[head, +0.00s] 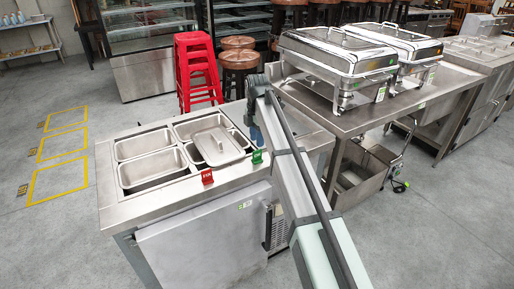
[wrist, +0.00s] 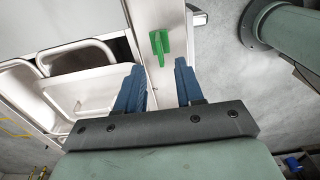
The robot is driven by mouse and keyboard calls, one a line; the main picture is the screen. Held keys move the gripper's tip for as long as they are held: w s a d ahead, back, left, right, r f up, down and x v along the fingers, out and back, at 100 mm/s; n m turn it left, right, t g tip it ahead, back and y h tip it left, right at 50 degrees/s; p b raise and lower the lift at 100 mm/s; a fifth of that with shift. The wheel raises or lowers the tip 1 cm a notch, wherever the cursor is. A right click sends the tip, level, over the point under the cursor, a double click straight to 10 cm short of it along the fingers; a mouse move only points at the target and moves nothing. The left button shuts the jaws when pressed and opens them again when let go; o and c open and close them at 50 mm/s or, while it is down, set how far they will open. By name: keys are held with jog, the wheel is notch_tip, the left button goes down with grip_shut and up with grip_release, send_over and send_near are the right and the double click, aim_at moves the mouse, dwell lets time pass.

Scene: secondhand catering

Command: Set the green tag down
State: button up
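The green tag (head: 257,157) stands on the front rim of the steel counter (head: 228,187), right of the lidded pan. In the wrist view the green tag (wrist: 160,46) shows beyond the fingertips, roughly in line with the gap between them. My gripper (wrist: 157,78) has its two blue fingers spread wide, with nothing between them. In the head view my arm partly hides my gripper (head: 255,132), which is close to the tag. The tag appears clear of both fingers; the exact distance is hard to tell.
A red tag (head: 207,177) stands left of the green one. Steel pans (head: 150,170) and a loose lid (head: 219,146) fill the counter's well. Chafing dishes (head: 338,55) stand on the table to the right. Red stools (head: 195,70) are behind. A grey cylindrical part (wrist: 290,30) shows at the wrist view's upper right.

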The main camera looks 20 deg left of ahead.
jog(key=shift+r, duration=2.35)
jog(key=d+f+m+t+h, duration=0.25)
jog(key=d+f+m, duration=0.85)
jog(key=d+f, duration=0.65)
jog(key=s+d+f+m+g, duration=0.15)
jog(key=s+d+f, duration=0.3)
jog(key=f, duration=0.45)
jog(key=s+d+f+m+g, duration=0.1)
jog(key=s+d+f+m, duration=0.3)
jog(key=f, duration=0.4)
jog(key=s+d+f+m+g, duration=0.2)
jog(key=s+d+f, duration=0.4)
jog(key=s+f, duration=0.35)
jog(key=s+d+f+m+g, duration=0.1)
jog(key=s+f, duration=0.3)
jog(key=s, duration=0.7)
jog(key=s+d+f+m+g+y, duration=0.1)
jog(key=s+d+f+m+g, duration=0.1)
jog(key=s, duration=0.9)
jog(key=s+d+f+m+g+y, duration=0.1)
jog(key=s+d+f+m, duration=0.3)
jog(key=s+f, duration=0.4)
jog(key=s+m, duration=0.1)
jog(key=s, duration=0.2)
jog(key=shift+s+f+g, duration=0.15)
jog(key=shift+f+g, duration=0.1)
jog(key=shift+g, duration=0.05)
jog(key=shift+d, duration=0.1)
